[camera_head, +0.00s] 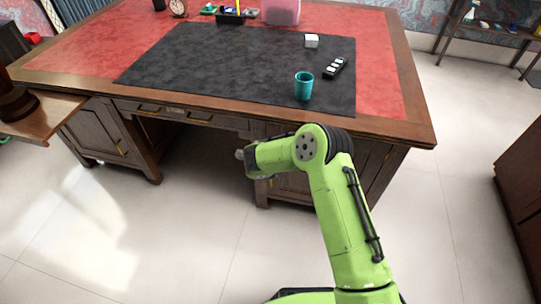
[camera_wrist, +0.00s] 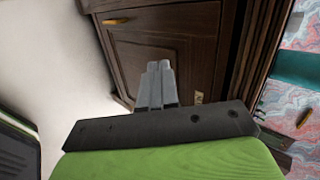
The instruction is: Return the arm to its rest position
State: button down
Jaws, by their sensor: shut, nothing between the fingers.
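My green arm rises from the bottom of the head view and bends left at its elbow, in front of the desk. My gripper (camera_head: 241,154) is at the arm's left end, small in that view, below the desk's front edge. In the wrist view my gripper (camera_wrist: 159,68) shows its grey fingers together with nothing between them. Behind the fingers is a dark wooden door panel. The fingers appear apart from it.
A wooden surface (camera_head: 50,120) stands at left. Pale floor (camera_head: 190,230) is clear in front.

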jog(key=s+d+r+n, duration=0.3)
jog(key=s+d+r, duration=0.1)
jog(key=r, duration=0.5)
jog(key=s+d+r+n+g, duration=0.1)
jog(key=s+d+r+n, duration=0.25)
jog(key=r, duration=0.45)
jog(key=s+d+r+n, duration=0.3)
jog(key=s+r, duration=0.2)
jog(key=r, duration=0.4)
jog(key=s+d+r+n+g, duration=0.1)
jog(key=s+d+n, duration=0.15)
jog(key=s, duration=0.65)
jog(key=s+d+r+n+g+y, duration=0.15)
jog(key=s+n, duration=0.25)
jog(key=s, duration=0.4)
jog(key=s+d+r+n+h, duration=0.1)
jog(key=s+r+n, duration=0.15)
jog(key=s, duration=0.65)
notch_tip(320, 180, up, 11)
jog(key=p, duration=1.2)
jog(key=shift+s+n+y, duration=0.3)
jog(key=shift+n+y, duration=0.05)
jog(key=shift+n, duration=0.1)
jog(key=shift+a, duration=0.1)
